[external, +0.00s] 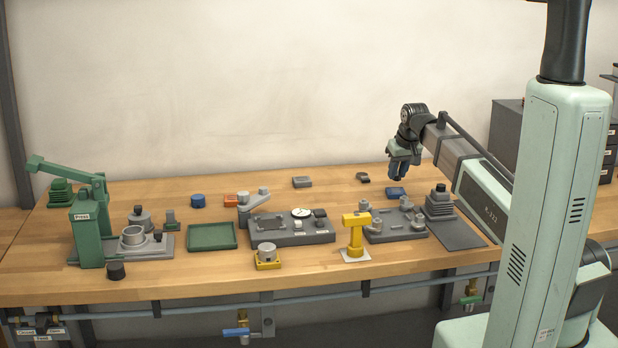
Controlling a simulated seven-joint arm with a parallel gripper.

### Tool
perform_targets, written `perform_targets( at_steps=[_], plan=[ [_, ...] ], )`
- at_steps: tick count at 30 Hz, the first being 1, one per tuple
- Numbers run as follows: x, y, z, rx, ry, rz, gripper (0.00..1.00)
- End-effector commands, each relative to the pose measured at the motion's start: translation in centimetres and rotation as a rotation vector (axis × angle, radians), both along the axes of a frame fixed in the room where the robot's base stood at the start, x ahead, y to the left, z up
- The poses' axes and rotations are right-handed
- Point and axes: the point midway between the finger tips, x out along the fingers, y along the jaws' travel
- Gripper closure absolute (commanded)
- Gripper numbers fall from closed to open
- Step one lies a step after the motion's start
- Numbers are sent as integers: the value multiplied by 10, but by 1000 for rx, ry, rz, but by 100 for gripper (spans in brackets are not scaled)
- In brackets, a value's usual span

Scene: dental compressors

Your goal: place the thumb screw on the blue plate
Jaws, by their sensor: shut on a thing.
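My gripper (398,174) is at the back right of the workbench, pointing down. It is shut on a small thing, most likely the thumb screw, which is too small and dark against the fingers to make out. The blue plate (396,191) is a small dark blue block lying on the wood behind the grey fixture on the right. My gripper appears a little above it in the picture. The exact gap between them cannot be told from this view.
A grey fixture base (385,236) with several posts stands in front of the blue plate. A stepped dark block (439,206) is to its right, a yellow stand (356,236) to its left front. The back strip of bench is mostly clear.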

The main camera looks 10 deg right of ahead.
Motion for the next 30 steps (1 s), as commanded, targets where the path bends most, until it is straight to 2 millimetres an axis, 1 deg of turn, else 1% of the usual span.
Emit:
perform_targets(
  at_steps=[6, 9, 21, 22, 27, 30],
  plan=[
    [-1, 0, -24, 0, 2, 0, 100],
    [0, 0, -31, 0, 0, 0, 100],
    [0, 0, -35, 0, 0, 0, 100],
    [0, 0, -35, 0, 0, 0, 72],
    [0, 0, -35, 0, 0, 0, 55],
    [0, 0, -34, 0, 0, 0, 48]
  ],
)
